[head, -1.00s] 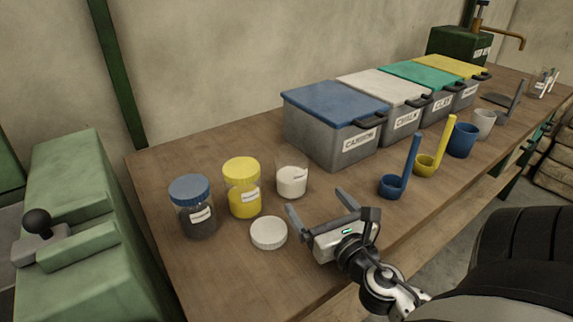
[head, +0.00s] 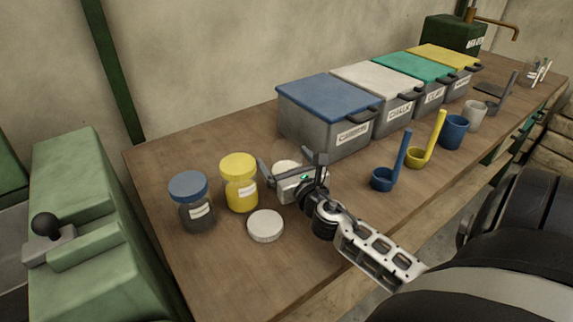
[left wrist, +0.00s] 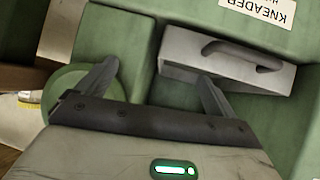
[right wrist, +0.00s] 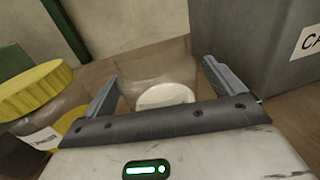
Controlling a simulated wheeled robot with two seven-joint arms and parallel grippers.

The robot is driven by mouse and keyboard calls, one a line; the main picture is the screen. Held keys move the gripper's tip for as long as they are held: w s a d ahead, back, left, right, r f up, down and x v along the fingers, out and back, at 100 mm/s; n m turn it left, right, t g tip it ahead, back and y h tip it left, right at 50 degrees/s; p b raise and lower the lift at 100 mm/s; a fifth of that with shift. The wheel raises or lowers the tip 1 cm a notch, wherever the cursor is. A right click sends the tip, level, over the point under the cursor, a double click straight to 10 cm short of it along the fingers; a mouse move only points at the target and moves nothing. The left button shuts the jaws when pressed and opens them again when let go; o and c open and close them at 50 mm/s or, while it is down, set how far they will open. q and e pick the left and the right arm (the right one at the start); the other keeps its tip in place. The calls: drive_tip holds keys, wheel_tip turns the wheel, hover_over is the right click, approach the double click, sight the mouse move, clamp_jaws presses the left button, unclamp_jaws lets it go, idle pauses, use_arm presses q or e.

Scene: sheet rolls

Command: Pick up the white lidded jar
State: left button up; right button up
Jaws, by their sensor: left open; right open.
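The clear jar with white contents (head: 285,167) stands on the workbench, partly hidden behind my right gripper (head: 289,163) in the head view. No lid is on it; a white round lid (head: 265,225) lies flat on the bench nearer the front. In the right wrist view the jar's white contents (right wrist: 165,96) show between the two spread fingers of my right gripper (right wrist: 160,75). The fingers are open and are not closed on the jar; contact cannot be told. My left gripper (left wrist: 158,74) is open and empty in the left wrist view, over green machinery away from the jar.
A yellow-lidded jar (head: 240,182) and a blue-lidded jar (head: 192,201) stand left of the white one. A grey bin with blue lid (head: 325,118) stands close behind and right. The front left bench is clear.

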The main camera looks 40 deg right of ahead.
drive_tip(key=c, duration=1)
drive_tip(key=shift+c, duration=1.2)
drive_tip(key=shift+r, duration=0.1)
